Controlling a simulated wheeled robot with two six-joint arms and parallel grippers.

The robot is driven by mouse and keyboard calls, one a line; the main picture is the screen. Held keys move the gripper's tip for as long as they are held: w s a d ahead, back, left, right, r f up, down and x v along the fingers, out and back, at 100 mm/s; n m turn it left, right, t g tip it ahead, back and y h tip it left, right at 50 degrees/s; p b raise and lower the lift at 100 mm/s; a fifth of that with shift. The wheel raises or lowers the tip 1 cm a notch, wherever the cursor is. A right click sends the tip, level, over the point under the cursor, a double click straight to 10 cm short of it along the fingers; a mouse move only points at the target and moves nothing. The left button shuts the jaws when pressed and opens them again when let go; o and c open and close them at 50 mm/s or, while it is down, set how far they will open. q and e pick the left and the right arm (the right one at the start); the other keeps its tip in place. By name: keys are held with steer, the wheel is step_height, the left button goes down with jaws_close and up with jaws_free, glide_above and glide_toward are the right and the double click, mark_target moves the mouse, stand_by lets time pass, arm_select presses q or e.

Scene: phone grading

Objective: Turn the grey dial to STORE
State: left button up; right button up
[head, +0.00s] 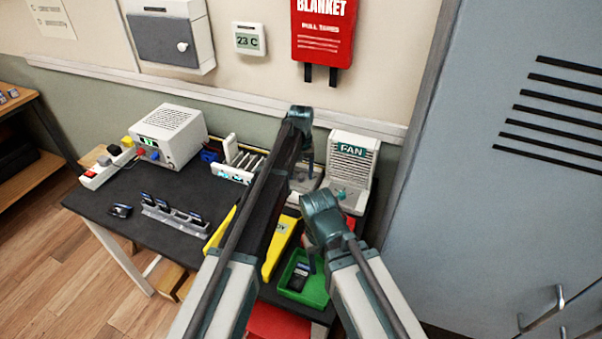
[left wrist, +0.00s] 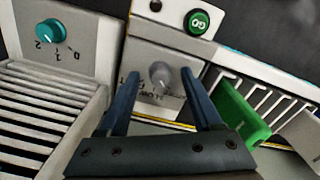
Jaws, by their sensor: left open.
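The grey dial (left wrist: 161,75) sits on a light panel (left wrist: 175,50) in the left wrist view, with small upside-down lettering around it that I cannot read surely. My left gripper (left wrist: 160,88) is open, one finger on each side of the dial, with gaps showing between the fingers and the knob. I cannot tell the dial's setting. In the head view my left gripper (head: 306,174) points down over the panel beside the fan unit, and the dial cannot be made out there. My right arm reaches over the table front, and its jaws cannot be made out.
A green GO button (left wrist: 198,21) and the fan's teal knob (left wrist: 52,31) are near the dial. The fan unit (head: 351,165) stands to the right. A green tray (head: 318,290) holding a phone, a yellow tray (head: 279,245) and a phone rack (head: 172,213) are on the table.

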mark_target(301, 176)
arm_select(q)
steer(key=shift+r, duration=0.1)
step_height(301, 176, up, 14)
steer(key=p, duration=1.3)
steer(key=shift+p, duration=0.4)
arm_select(e)
step_height(301, 176, up, 14)
arm_select(q)
steer(key=shift+f, duration=0.2)
arm_select(e)
steer(key=shift+f, duration=0.15)
arm_select(q)
steer(key=s+a+f+m+b, duration=0.1)
steer(key=s+a+m, duration=0.1)
steer(key=s, duration=1.4)
steer(key=s+a+f+m+y+b, duration=0.1)
steer(key=s+a, duration=0.3)
steer(key=s, duration=1.3)
steer(key=shift+s+a+m, duration=0.2)
steer(key=shift+s+m, duration=0.1)
steer(key=shift+m, duration=0.2)
arm_select(e)
step_height(301, 176, down, 2)
